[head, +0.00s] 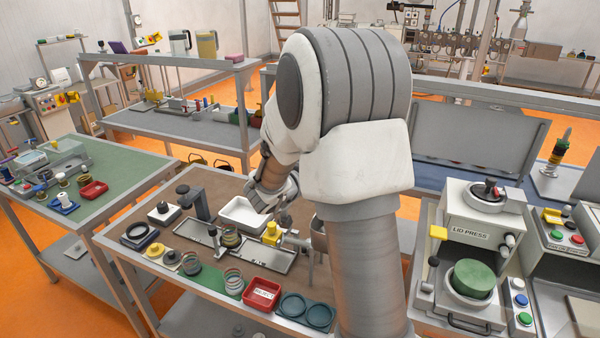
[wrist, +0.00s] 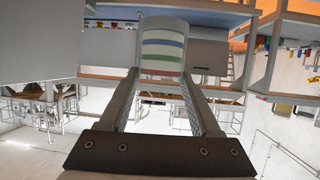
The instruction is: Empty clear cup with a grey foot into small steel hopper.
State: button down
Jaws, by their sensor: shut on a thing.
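In the wrist view, my gripper (wrist: 163,68) is shut on a pale, see-through cup (wrist: 163,42) with blue, green and red bands. The cup sits between the fingertips; its grey foot and its contents cannot be made out. In the head view, my arm's lower end reaches down over the brown bench, and my arm hides most of the gripper and the held cup. A small grey metal vessel on legs, seemingly the steel hopper (head: 318,238), stands just left of my arm's column and is partly hidden by it.
Banded cups (head: 234,282) stand at the bench front beside a red tray (head: 263,291) and dark green round dishes (head: 305,312). A white tray (head: 241,215), a yellow block (head: 271,232) and shallow metal trays (head: 197,232) crowd the middle. The lid press (head: 470,240) stands right.

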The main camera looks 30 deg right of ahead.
jog(key=s+m, duration=0.1)
jog(key=m, duration=0.1)
jog(key=s+d+r+m+b, duration=0.1)
jog(key=m, duration=0.1)
jog(key=s+d+m+h+b, duration=0.1)
jog(key=m, duration=0.1)
jog(key=shift+s+r, duration=0.1)
jog(key=shift+r, duration=0.15)
dwell(0.3)
jog(key=shift+r, duration=0.2)
jog(key=m+t+b, duration=0.1)
jog(key=b, duration=0.2)
jog(key=shift+f, duration=0.2)
jog(key=shift+s+r+m+t+b, duration=0.15)
jog(key=shift+m+t+b, duration=0.25)
jog(key=shift+b, duration=0.95)
jog(key=shift+f+m+b, duration=0.25)
jog(key=shift+m+b, duration=0.05)
jog(key=shift+b, duration=0.85)
jog(key=m+b, duration=0.1)
jog(key=b, duration=0.2)
jog(key=shift+s+f+t, duration=0.1)
jog(key=shift+s+t, duration=0.05)
jog(key=shift+t, duration=0.15)
